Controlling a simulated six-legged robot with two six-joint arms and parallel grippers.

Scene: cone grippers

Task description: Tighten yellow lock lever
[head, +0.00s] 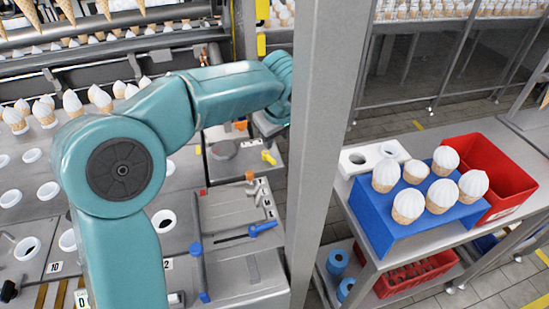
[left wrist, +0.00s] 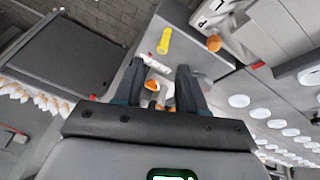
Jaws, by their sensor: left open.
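The yellow lock lever (head: 268,157) sits on a grey machine plate, just left of the grey post in the head view. In the left wrist view the yellow lever (left wrist: 164,41) lies beyond the fingertips, near the top centre, apart from them. My left gripper (left wrist: 159,78) is open, its two dark fingers spread. An orange and white part (left wrist: 152,86) shows in the gap between the fingers; I cannot tell its distance. In the head view my left arm reaches across, and its gripper fingers are hidden behind the post. My right gripper is in neither view.
A grey upright post (head: 325,130) stands close right of the lever. Blue levers (head: 262,229) and an orange knob (head: 249,175) are on the machine nearby. A blue cone stand (head: 410,225) and red bin (head: 490,175) stand on the right bench.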

